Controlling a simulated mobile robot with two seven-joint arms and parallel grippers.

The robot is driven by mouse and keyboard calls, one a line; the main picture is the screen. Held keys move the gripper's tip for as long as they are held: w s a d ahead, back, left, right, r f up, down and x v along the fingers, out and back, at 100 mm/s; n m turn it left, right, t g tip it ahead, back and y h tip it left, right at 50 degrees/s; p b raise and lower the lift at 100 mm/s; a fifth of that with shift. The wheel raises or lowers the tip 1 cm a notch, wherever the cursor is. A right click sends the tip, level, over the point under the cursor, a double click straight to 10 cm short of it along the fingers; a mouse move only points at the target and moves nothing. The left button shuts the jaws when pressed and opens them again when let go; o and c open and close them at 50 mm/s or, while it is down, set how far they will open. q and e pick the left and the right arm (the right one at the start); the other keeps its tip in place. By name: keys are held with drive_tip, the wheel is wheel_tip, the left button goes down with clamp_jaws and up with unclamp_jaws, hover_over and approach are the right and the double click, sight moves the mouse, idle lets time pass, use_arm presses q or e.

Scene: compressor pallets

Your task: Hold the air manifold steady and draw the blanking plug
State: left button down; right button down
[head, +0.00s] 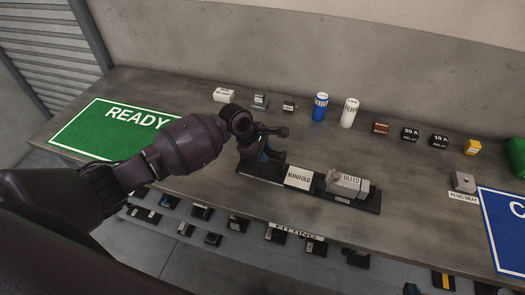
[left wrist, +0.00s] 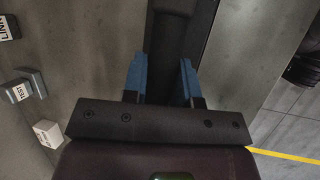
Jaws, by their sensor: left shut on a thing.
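The air manifold is a long dark assembly on a black base (head: 314,186), with a white MANIFOLD label (head: 299,177) in its middle and a grey BLEED block (head: 347,184) at its right end. My left gripper (head: 268,153) is at its left end, blue fingers shut on a dark part there. In the left wrist view the blue fingers (left wrist: 161,82) stand on both sides of this dark round part (left wrist: 172,50). A dark knobbed piece (head: 282,132) sticks out beside the gripper; I cannot tell whether it is the blanking plug. My right gripper is not in view.
A grey block labelled PLUG SEAT (head: 463,182) stands at the right, by a blue mat (head: 503,225). A green READY mat (head: 88,130) lies at left. Small parts, a blue can (head: 320,107) and a white can (head: 349,113) line the back. Bare bench lies between them and the manifold.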

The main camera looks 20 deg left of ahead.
drive_tip(key=shift+w, duration=0.1)
idle(0.3)
drive_tip(key=shift+w+r+p, duration=0.3)
drive_tip(key=shift+r+p, duration=0.3)
drive_tip(key=shift+r, duration=0.25)
drive_tip(key=shift+s, duration=0.2)
drive_tip(key=shift+s+f, duration=0.2)
drive_tip(key=shift+s, duration=0.1)
drive_tip(key=shift+w+r, duration=0.25)
drive_tip(key=shift+w, duration=0.2)
